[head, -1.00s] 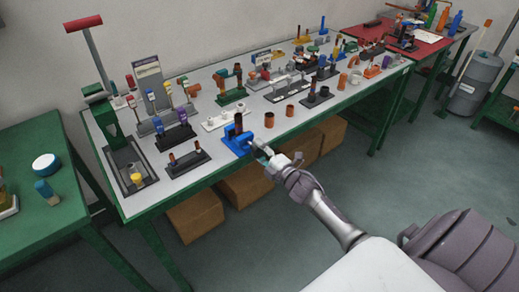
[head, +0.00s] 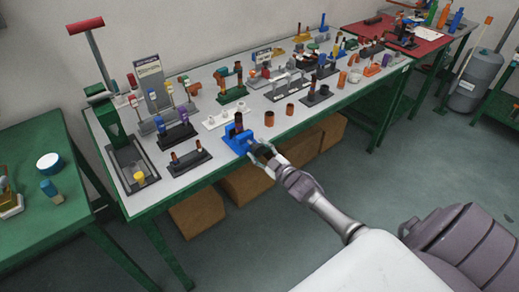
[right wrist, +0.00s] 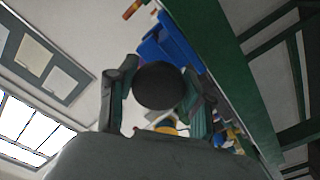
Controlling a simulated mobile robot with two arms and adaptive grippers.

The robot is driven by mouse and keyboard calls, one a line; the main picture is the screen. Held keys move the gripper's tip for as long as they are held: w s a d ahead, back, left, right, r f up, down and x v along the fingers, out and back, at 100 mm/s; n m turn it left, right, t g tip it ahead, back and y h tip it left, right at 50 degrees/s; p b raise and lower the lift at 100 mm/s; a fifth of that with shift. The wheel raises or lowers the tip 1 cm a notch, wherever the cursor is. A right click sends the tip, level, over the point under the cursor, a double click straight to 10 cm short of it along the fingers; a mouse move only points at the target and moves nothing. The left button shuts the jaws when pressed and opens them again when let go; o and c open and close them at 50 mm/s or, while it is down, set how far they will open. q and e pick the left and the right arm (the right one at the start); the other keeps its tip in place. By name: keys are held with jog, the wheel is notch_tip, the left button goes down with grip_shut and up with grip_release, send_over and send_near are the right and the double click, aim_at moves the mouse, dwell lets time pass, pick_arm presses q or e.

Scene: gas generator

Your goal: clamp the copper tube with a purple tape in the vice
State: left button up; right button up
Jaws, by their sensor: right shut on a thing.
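The blue vice (head: 236,140) sits at the front edge of the white-topped workbench. A brown copper tube (head: 239,122) stands upright at the vice; I cannot make out any purple tape on it, or whether the jaws press on it. My right gripper (head: 259,150) is at the vice's front end, off the table edge. In the right wrist view, its fingers are shut on a dark round knob (right wrist: 160,86), with the blue vice (right wrist: 165,42) just behind it. My left gripper is not in view.
Racks with tubes stand close by, including a dark one (head: 190,160) left of the vice. Loose copper fittings (head: 269,118) lie to its right. Cardboard boxes (head: 246,182) are under the bench. The floor in front is clear.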

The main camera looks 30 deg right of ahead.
jog(key=m, duration=0.5)
jog(key=shift+a+f+m, duration=0.1)
jog(key=shift+m, duration=0.2)
jog(key=shift+a+m, duration=0.1)
jog(key=shift+m, duration=2)
jog(key=o, duration=1.1)
jog(key=shift+o, duration=0.2)
jog(key=shift+s, duration=0.1)
jog(key=s+d, duration=0.1)
jog(key=s, duration=1.1)
